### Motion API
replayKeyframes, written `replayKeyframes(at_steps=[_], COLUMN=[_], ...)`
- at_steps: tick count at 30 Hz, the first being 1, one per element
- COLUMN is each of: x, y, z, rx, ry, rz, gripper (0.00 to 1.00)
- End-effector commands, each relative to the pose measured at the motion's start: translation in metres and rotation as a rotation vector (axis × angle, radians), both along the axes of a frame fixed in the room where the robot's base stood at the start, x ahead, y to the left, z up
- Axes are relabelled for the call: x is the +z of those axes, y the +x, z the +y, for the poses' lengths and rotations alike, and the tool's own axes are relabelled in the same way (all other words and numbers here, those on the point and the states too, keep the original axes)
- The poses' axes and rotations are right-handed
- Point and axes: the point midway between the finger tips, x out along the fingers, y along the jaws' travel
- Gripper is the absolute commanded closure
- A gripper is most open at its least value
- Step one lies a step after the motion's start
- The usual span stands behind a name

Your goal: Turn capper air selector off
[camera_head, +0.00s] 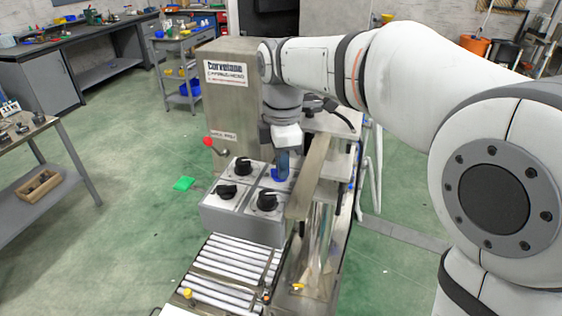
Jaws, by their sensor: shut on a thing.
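A grey box with square light plates (218,210) stands on the machine. Black selector knobs sit on it at the front left (227,191), back left (243,166) and front right (267,201). My gripper (281,175) reaches straight down onto the back-right plate, with blue at its tip. It is shut on the selector knob there, which the fingers hide almost wholly. I cannot read the labels or tell which way that knob points.
A metal cabinet (222,110) stands behind the box, with a red-balled lever (208,141) at its left. A roller conveyor (232,270) runs in front. A metal post (309,180) is close on the gripper's right. Green floor at left is mostly free.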

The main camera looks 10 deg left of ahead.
Motion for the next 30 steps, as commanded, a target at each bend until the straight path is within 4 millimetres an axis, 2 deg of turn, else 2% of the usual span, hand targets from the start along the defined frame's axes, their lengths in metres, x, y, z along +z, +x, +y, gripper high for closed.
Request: replayKeyframes(at_steps=[11, 30], x=[0.0014, 0.0013], y=[-0.0005, -0.0030], z=[-0.0004, -0.0003], rx=[-0.174, -0.759], ry=[0.001, 0.000], rz=[-0.002, -0.002], gripper=[1.00, 1.00])
